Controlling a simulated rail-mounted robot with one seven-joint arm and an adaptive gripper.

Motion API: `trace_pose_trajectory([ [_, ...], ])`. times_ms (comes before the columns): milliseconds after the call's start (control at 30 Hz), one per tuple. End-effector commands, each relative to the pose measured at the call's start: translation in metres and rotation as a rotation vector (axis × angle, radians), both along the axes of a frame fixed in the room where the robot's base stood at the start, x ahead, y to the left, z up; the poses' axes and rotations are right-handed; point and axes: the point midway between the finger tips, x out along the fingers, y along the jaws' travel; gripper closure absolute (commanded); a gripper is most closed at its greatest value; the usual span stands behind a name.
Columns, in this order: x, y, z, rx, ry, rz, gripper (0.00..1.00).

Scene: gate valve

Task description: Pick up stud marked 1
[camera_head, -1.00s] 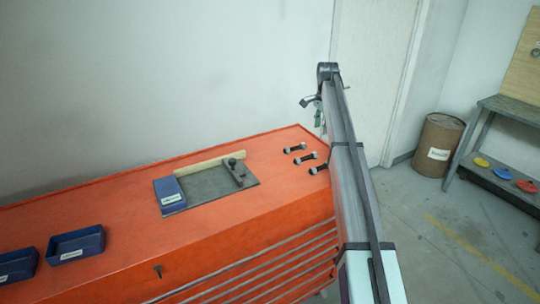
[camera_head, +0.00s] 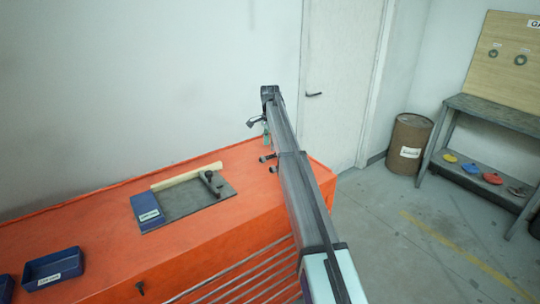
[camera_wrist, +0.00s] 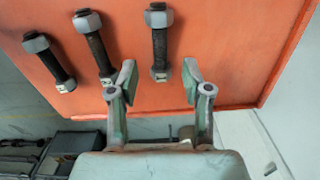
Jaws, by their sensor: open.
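Three dark studs with grey nuts on both ends lie on the orange bench top. The wrist view shows a left stud (camera_wrist: 54,62), a middle stud (camera_wrist: 96,46) and a right stud (camera_wrist: 159,44). Small pale tags show at their near ends, too small to read, so I cannot tell which is marked 1. My gripper (camera_wrist: 158,82) is open and empty. The right stud's near end lies between and just beyond its fingertips in the picture; the middle stud's near end is beside the left finger. In the head view, my arm hides most of the studs; two ends (camera_head: 270,162) show.
The orange bench (camera_head: 200,240) has an edge close to the studs. A grey plate (camera_head: 185,204) with a blue block and a dark handle lies left of them. A blue tray (camera_head: 55,267) is further left. A barrel (camera_head: 409,145) and a shelf table (camera_head: 492,118) stand right.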

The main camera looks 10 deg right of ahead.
Motion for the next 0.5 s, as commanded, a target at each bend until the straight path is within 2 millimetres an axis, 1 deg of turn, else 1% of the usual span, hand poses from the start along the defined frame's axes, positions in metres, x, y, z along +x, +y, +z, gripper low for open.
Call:
trace_pose_trajectory([
  [267, 0.0, 0.0, -0.011, 0.0, 0.0, 0.0, 0.51],
  [433, -0.001, -0.001, -0.028, 0.001, 0.001, 0.0, 0.51],
  [500, -0.001, -0.001, -0.038, 0.0, 0.002, 0.0, 0.51],
])
